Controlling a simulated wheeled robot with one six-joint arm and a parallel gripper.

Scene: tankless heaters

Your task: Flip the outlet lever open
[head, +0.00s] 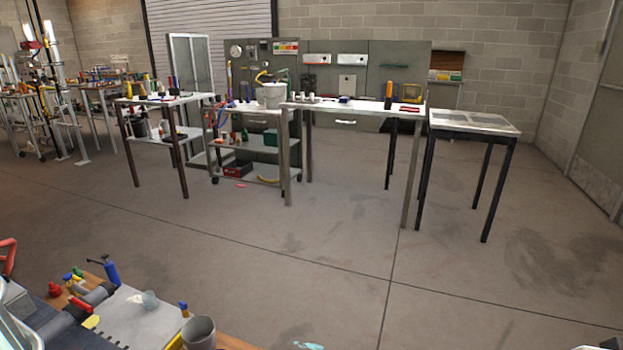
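I cannot single out the outlet lever. A workbench (140,325) at the lower left carries dark grey pipe-like parts (95,297). Beside them are a blue upright handle-like part (111,272), a red knob-like part (54,289) and small yellow and blue parts. They are too small to tell whether any is the lever or how it stands. A larger red curved part (8,256) is cut off by the left edge. My gripper is not in view.
A grey cup (199,332) stands at the workbench's near edge. The concrete floor (330,240) between is mostly clear.

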